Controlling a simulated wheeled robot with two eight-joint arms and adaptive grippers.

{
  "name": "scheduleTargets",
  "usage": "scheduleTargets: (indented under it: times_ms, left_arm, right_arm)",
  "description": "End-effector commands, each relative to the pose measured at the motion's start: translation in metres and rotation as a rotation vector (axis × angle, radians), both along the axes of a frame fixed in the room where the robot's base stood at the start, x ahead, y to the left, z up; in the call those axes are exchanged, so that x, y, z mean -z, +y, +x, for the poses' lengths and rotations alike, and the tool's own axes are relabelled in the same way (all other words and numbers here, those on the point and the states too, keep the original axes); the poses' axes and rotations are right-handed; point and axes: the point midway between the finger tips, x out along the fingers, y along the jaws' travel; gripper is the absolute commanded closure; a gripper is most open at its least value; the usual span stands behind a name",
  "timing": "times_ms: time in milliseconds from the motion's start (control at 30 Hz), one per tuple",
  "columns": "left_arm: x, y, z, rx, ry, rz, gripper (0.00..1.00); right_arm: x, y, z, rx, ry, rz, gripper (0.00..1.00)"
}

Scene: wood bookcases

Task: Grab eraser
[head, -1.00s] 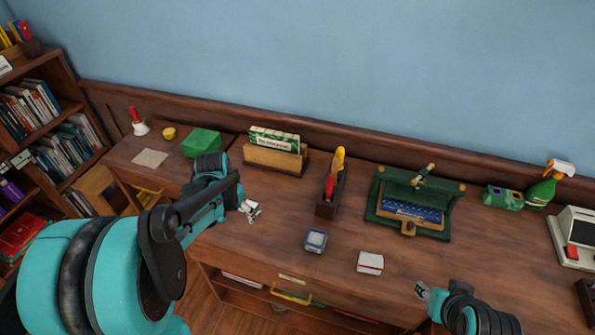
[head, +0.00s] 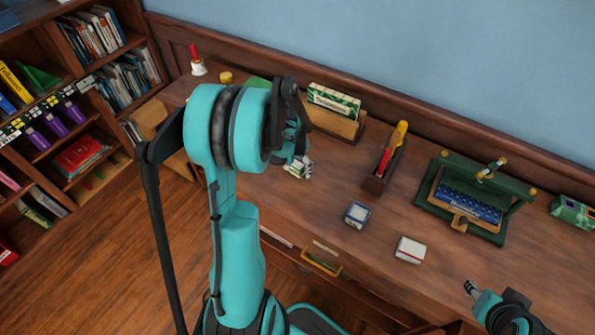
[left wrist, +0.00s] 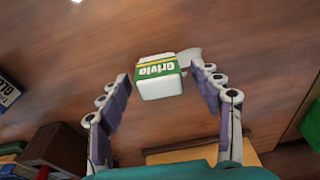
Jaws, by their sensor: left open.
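The eraser (left wrist: 158,86), a small white block in a green-and-white sleeve, lies on the wooden desk in the left wrist view. My left gripper (left wrist: 161,73) is open, its two fingers on either side of the eraser with gaps between; I see no grip on it. In the head view the eraser (head: 293,171) is a small white and green patch beside the left gripper (head: 303,165), partly hidden by my arm. My right gripper (head: 471,289) is over the desk's front right; its jaws are too small to read.
A blue-and-white box (head: 357,214) and a white box (head: 410,249) lie to the right on the desk (head: 330,190). Behind are a wooden holder (head: 381,173) with red and yellow things and a green stand (head: 435,202). A bookcase (head: 100,95) stands at left.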

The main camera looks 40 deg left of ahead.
Motion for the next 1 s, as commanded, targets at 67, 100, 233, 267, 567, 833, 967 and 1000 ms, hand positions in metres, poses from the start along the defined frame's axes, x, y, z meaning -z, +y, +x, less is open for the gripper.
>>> scheduleTargets:
  times_ms: [67,100,233,267,567,833,967,1000]
  left_arm:
    - [0.000,0.000,0.000,0.000,0.000,0.000,0.35]
    - [-0.001,0.000,0.000,0.000,0.000,0.000,0.35]
    - [-0.001,0.000,0.000,0.000,0.000,0.000,0.54]
    - [-0.001,0.000,0.000,0.000,0.000,0.000,0.62]
    - [-0.001,0.000,0.000,0.000,0.000,0.000,0.90]
    - [-0.011,0.000,0.000,0.000,0.000,0.000,0.90]
    - [-0.030,0.000,0.000,0.000,0.000,0.000,0.90]
    - [-0.038,0.000,0.000,0.000,0.000,0.000,0.90]
  right_arm:
    - [-0.001,0.000,0.000,0.000,0.000,0.000,0.60]
    - [-0.001,0.000,0.000,0.000,0.000,0.000,0.60]
    - [-0.001,0.000,0.000,0.000,0.000,0.000,0.60]
    - [-0.001,0.000,0.000,0.000,0.000,0.000,0.60]
    - [-0.001,0.000,0.000,0.000,0.000,0.000,0.60]
    - [-0.007,0.000,0.000,0.000,0.000,0.000,0.60]
    - [-0.016,0.000,0.000,0.000,0.000,0.000,0.60]
    - [-0.020,0.000,0.000,0.000,0.000,0.000,0.60]
